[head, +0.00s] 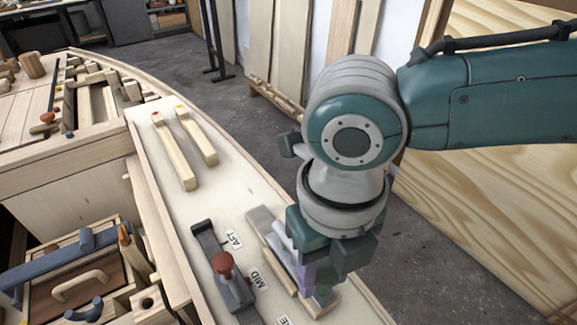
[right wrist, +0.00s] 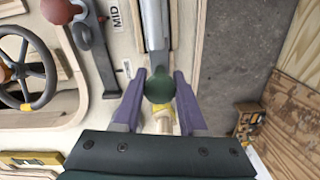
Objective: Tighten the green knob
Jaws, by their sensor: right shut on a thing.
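The green knob (right wrist: 160,88) shows in the right wrist view as a dark round ball at the near end of a grey metal bar (right wrist: 154,25). My right gripper (head: 318,288) points down over the pale bench in the head view. Its two purple fingers stand on either side of the knob in the right wrist view and are shut on it. In the head view the fingers and wrist largely hide the knob. My left gripper is in neither view.
A red knob (head: 222,263) on a dark lever track stands left of my right gripper, near the AFT and MID labels. Two wooden bars (head: 175,157) lie farther up the bench. A handwheel (right wrist: 27,70) shows at left in the right wrist view. Grey floor lies beyond the bench's right edge.

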